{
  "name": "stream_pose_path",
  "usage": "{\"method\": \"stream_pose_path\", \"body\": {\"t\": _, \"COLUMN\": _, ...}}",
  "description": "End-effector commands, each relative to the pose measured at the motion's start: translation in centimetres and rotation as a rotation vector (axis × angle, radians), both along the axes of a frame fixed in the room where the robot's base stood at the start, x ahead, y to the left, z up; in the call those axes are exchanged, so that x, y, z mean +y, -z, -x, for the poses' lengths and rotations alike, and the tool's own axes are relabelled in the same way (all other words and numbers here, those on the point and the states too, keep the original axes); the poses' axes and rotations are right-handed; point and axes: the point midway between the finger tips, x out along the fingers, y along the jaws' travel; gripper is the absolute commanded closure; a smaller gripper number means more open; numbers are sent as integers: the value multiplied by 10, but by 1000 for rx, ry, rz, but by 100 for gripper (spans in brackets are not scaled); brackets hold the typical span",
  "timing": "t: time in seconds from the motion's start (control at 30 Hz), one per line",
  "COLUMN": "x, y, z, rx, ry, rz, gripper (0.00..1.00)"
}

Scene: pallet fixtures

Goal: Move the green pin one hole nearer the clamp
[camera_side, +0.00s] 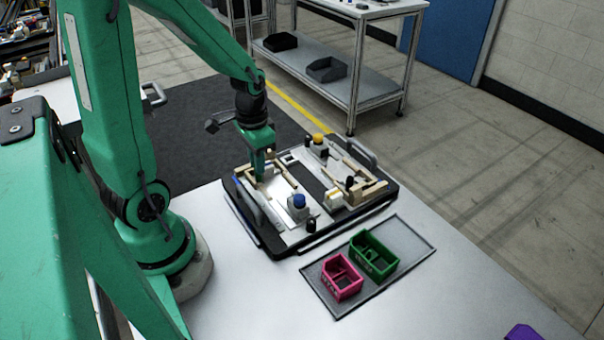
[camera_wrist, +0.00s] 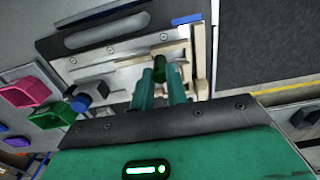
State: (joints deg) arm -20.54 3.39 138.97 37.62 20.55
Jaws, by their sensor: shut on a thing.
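My gripper (camera_side: 259,176) reaches down over the left fixture of the black pallet (camera_side: 268,245). In the wrist view its two green fingers (camera_wrist: 160,76) are closed on the green pin (camera_wrist: 159,67), whose dark green round end shows between the tips. The pin is hidden in the side view. I cannot tell whether its lower end sits in a hole; the holes near it are not clear. A blue-knobbed part (camera_side: 299,201), which may be the clamp, stands at the near end of the same fixture. Its blue top also shows in the wrist view (camera_wrist: 80,103).
A second fixture with a yellow knob (camera_side: 318,138) is on the pallet's far side. Pale wooden bars edge both fixtures. A magenta bin (camera_side: 342,279) and a green bin (camera_side: 375,254) stand on a grey mat (camera_side: 408,243) at the right.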

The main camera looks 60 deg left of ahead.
Motion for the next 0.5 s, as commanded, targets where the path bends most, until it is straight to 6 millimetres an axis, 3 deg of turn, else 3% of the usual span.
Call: {"method": "stream_pose_path", "body": {"t": 0.5, "x": 0, "y": 10, "z": 0, "rx": 1, "ry": 0, "rz": 0, "gripper": 100}}
